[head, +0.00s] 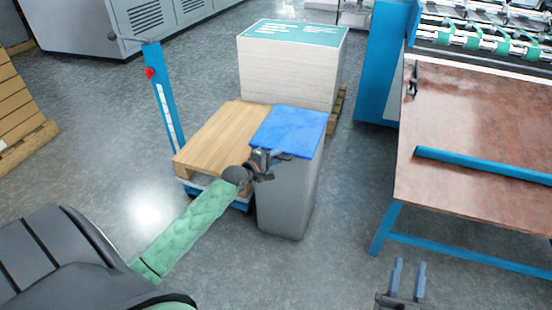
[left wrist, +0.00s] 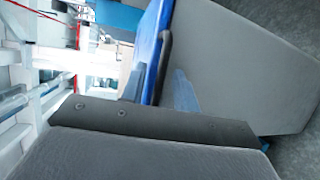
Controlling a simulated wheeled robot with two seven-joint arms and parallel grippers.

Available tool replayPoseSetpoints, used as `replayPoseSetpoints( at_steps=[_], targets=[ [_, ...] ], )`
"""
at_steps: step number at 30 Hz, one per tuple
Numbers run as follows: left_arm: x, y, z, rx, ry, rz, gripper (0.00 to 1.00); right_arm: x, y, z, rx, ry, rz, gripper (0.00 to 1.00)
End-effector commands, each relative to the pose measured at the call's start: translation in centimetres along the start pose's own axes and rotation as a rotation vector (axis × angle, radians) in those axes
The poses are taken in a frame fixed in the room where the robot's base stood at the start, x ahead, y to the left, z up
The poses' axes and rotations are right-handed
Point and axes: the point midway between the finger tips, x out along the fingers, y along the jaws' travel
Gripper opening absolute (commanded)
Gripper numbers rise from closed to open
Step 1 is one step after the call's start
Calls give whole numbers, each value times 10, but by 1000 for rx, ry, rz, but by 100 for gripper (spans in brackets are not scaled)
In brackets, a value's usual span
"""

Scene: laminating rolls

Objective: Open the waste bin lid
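The waste bin (head: 285,195) is a tall grey box in the middle of the head view, and its grey wall also fills the right of the left wrist view (left wrist: 240,65). Its blue lid (head: 290,130) lies flat on top and looks closed. My left gripper (head: 270,160) is at the lid's near left edge. In the left wrist view its fingers (left wrist: 160,88) stand apart on either side of the lid's dark lip (left wrist: 165,55); I see no clear grip on it. My right gripper (head: 407,282) is open and empty at the bottom, away from the bin.
A wooden pallet stack (head: 220,135) on a blue pallet truck (head: 165,95) stands left of the bin. A tall paper stack (head: 285,75) is behind it. A machine table (head: 480,150) with blue legs is at right. The floor in front of the bin is clear.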

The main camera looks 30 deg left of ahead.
Motion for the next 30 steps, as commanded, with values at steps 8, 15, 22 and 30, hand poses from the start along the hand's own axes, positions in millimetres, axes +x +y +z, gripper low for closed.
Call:
replayPoseSetpoints(
  at_steps=[8,15,22,30],
  targets=[
    [1,0,0,0,0,0,30,1,0,-2,-1,6,-1,36],
    [1,-1,0,0,0,-2,0,1,0,-2,-1,6,-1,36],
    [1,-3,1,-1,-1,-7,0,1,0,-1,0,3,0,36],
    [0,-2,1,-5,-1,-16,0,-19,1,44,15,-150,11,36]
  ],
)
